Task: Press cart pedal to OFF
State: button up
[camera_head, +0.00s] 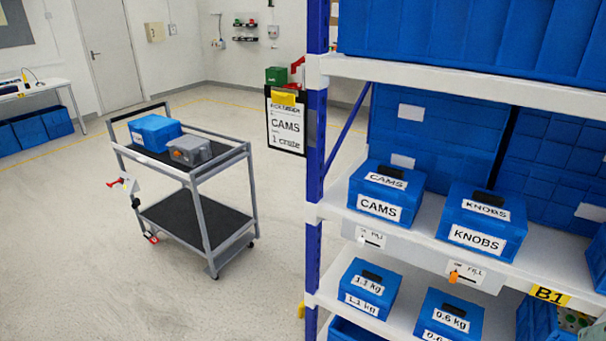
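A grey two-tier cart (250,185) with dark shelf mats stands on the open floor at left of centre. A small red part (151,237) shows low at its left end beside a wheel; it may be the pedal, but its setting is too small to read. A white plate with a red lever (113,184) is on the cart's left end, higher up. A blue crate (155,131) and a grey box (190,150) sit on the cart's top tier. My gripper is not in view.
A blue-posted shelf rack (315,150) fills the right, with blue boxes labelled CAMS (379,208) and KNOBS (478,237). A CAMS sign (285,125) hangs beside the rack. A bench (30,90) stands far left. Floor (90,270) around the cart is clear.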

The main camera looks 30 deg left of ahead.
aim_at(149, 236)
jog(key=u, duration=2.45)
jog(key=i, duration=5)
jog(key=j+u, duration=0.05)
jog(key=j, duration=0.15)
